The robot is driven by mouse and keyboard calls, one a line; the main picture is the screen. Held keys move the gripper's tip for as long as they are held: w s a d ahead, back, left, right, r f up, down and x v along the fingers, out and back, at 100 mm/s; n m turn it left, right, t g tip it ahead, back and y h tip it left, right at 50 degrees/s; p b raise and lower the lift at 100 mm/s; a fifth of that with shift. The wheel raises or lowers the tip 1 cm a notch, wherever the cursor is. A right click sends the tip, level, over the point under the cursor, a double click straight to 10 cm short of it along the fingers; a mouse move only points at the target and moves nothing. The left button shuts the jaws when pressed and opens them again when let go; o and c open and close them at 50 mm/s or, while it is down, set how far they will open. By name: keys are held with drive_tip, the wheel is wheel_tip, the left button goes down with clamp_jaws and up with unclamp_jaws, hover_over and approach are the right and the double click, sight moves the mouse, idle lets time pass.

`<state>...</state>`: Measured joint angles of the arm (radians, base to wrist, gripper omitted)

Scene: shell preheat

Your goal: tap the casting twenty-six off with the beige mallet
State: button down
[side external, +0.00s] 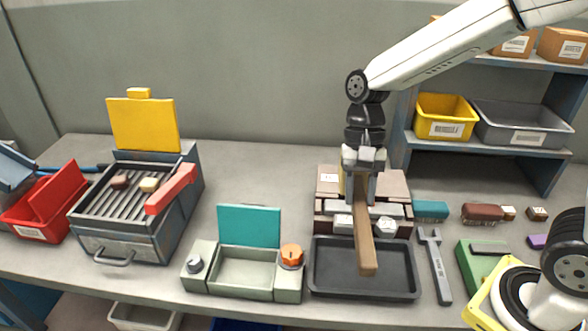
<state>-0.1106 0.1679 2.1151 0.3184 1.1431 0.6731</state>
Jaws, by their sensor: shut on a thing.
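My gripper (362,178) points down over the brown fixture at the centre right of the bench. It is shut on a tan wooden bar, which I take to be the beige mallet (366,245). The bar slants toward the camera, its near end over the black tray (320,289). Its far end is partly hidden by my fingers, so I cannot make out a separate head. Grey blocks with white labels (343,222) sit in the brown fixture (394,185) behind the tray. The labels are too small to read, so I cannot tell which is casting twenty-six.
A ribbed heater (88,219) with a raised yellow lid and red handle stands left. A pale green station (203,284) with a teal lid sits left of the tray. A grey wrench (436,268) and several small blocks lie right. Shelves (480,144) stand behind.

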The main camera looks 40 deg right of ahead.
drive_tip(key=shift+f, duration=2.9)
drive_tip(key=shift+f, duration=0.1)
wheel_tip(320, 180, down, 7)
drive_tip(key=shift+r, duration=5.55)
